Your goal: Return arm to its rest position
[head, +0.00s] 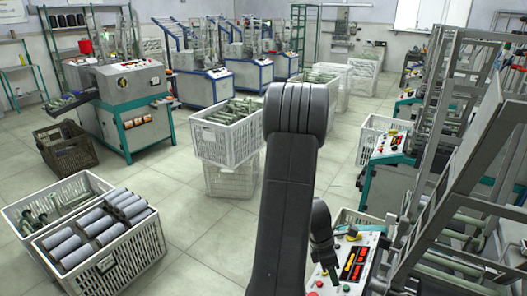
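My arm (288,190) rises from the bottom centre of the head view, a thick dark upper link ending in a rounded joint (300,108). A thinner dark part of my arm (321,235) hangs down just right of it, beside the control panel (350,265) with red and yellow buttons. My gripper's fingertips cannot be made out, so I cannot tell whether it is open, shut or holding anything.
White crates stand at the lower left, one with grey-wrapped bobbins (92,230). A stacked crate (227,138) stands left of my arm. A metal winding machine frame (455,160) is close on the right. Tiled floor (185,245) is free between crates and arm.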

